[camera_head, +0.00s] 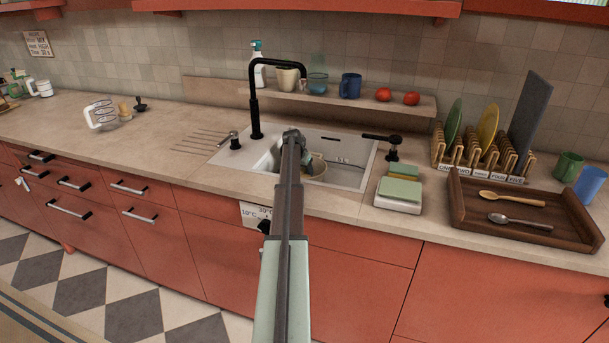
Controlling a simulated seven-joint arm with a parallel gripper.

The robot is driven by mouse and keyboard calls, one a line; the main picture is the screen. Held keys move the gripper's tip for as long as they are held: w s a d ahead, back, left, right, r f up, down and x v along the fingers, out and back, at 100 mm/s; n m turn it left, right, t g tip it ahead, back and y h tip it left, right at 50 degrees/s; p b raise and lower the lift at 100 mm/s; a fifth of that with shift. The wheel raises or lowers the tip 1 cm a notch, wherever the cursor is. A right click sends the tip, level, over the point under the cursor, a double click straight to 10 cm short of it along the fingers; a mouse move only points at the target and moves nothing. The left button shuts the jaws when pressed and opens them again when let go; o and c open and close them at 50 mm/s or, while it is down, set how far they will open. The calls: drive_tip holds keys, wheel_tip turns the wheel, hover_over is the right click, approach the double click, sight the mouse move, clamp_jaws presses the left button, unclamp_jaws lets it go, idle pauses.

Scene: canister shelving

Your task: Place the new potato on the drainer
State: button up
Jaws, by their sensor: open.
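My arm reaches forward over the sink (352,176). My gripper (305,158) is at the arm's far end, over the basin and mostly hidden behind my own arm. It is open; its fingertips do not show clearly. A beige rounded thing (317,168), perhaps a bowl or cup, shows in the basin just right of my arm, partly covered. I cannot make out a new potato; part of the basin is hidden by my arm. The drainer (205,139) appears as a row of grooves in the counter left of the sink.
A black tap (256,100) arches over the basin. Right of the sink are sponges (399,188), a plate rack (470,156) and a wooden tray (465,222). A ledge (430,103) behind holds cups and tomatoes.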

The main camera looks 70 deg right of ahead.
drive_tip(key=c, duration=1)
drive_tip(key=shift+o, duration=0.2)
drive_tip(key=shift+r, duration=0.1)
